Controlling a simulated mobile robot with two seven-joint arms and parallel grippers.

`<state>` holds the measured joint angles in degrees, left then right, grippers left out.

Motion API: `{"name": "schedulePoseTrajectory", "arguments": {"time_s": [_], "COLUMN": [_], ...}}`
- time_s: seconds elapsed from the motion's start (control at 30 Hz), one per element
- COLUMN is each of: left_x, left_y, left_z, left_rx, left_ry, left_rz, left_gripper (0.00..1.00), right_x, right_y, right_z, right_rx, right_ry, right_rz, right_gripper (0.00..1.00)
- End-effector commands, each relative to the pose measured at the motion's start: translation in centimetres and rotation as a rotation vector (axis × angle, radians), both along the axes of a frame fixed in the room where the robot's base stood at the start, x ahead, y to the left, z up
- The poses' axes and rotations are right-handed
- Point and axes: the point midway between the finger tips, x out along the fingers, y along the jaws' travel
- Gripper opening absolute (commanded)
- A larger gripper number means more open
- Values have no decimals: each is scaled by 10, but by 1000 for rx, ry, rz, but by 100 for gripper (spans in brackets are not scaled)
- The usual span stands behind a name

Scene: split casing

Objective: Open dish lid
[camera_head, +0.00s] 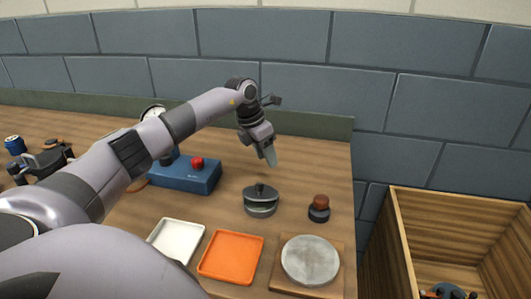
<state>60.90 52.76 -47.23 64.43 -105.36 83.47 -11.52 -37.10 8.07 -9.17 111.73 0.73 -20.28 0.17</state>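A round grey metal dish (260,209) stands on the wooden table near the middle of the camera_head view. Its lid (262,196), with a dark knob on top, sits on the dish. My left gripper (270,157) hangs above and behind the lid, pointing down and clear of it. Its fingers are seen nearly edge-on, so the gap between them cannot be made out. I see nothing held in it. My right gripper is not in view.
A small dark jar with a brown top (319,208) stands right of the dish. In front are a white tray (176,240), an orange tray (231,256) and a grey disc (310,259) on a board. A blue box (186,176) with a red button stands behind left. A wooden crate (402,248) is right.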

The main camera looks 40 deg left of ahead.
Motion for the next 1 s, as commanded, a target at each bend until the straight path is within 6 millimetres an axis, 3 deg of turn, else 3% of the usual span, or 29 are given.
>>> {"name": "schedulePoseTrajectory", "arguments": {"time_s": [0.5, 1.0], "left_x": [-18, -19], "left_y": [14, 15], "left_z": [62, 65], "left_rx": [1, 1], "left_ry": [2, 4], "left_rz": [4, 4], "left_gripper": [48, 48], "right_x": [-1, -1], "right_y": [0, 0], "right_z": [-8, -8], "right_rx": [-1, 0], "right_ry": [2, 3], "right_rz": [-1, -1], "right_gripper": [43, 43]}}
